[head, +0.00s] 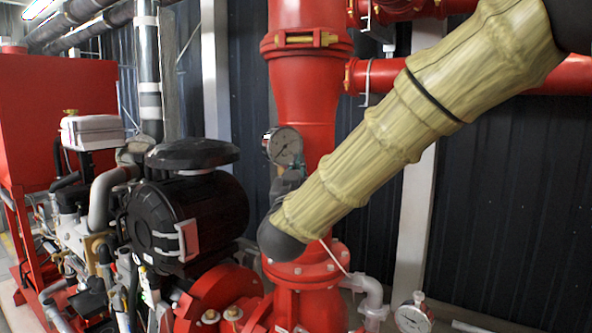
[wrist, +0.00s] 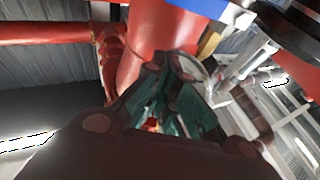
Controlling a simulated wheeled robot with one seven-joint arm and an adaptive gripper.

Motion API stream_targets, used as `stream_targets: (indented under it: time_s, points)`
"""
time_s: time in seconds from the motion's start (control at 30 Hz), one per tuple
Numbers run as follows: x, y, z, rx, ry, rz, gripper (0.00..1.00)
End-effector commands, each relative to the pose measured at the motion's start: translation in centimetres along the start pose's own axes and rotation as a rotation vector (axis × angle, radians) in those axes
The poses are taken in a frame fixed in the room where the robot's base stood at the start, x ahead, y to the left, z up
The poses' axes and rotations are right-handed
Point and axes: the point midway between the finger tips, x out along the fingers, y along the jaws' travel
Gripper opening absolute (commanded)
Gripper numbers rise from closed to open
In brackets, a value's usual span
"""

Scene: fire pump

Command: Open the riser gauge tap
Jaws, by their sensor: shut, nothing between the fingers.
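My gripper (head: 297,163) shows only as small teal and grey parts just below and right of the dial. In the wrist view my gripper (wrist: 172,62) has its dark, teal-padded fingers brought together at the tips, empty. A pale round rim, probably the gauge (wrist: 192,66), shows partly behind the right fingertip. I cannot tell whether the fingers touch the tap.
A black engine air filter (head: 190,220) and the red engine set stand left of the riser. A second gauge (head: 412,317) sits low at the right. A red side pipe (head: 375,76) crosses behind my arm. Dark corrugated wall (head: 490,200) lies behind.

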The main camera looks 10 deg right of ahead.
Motion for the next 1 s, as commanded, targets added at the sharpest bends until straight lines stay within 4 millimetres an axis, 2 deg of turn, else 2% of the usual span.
stream_targets:
  time_s: [0.03,0.1,0.3,0.5,1.0]
  points:
    - [1.1,0.0,-0.4,0.001,-0.001,0.001,0.0]
    - [1.9,0.0,-0.1,0.0,-0.002,0.001,0.0]
    - [0.8,0.0,2.1,-0.001,-0.003,-0.001,0.0]
    - [0.4,0.0,3.4,-0.001,-0.001,0.0,0.0]
    - [0.2,0.0,3.8,0.0,0.0,-0.001,0.0]
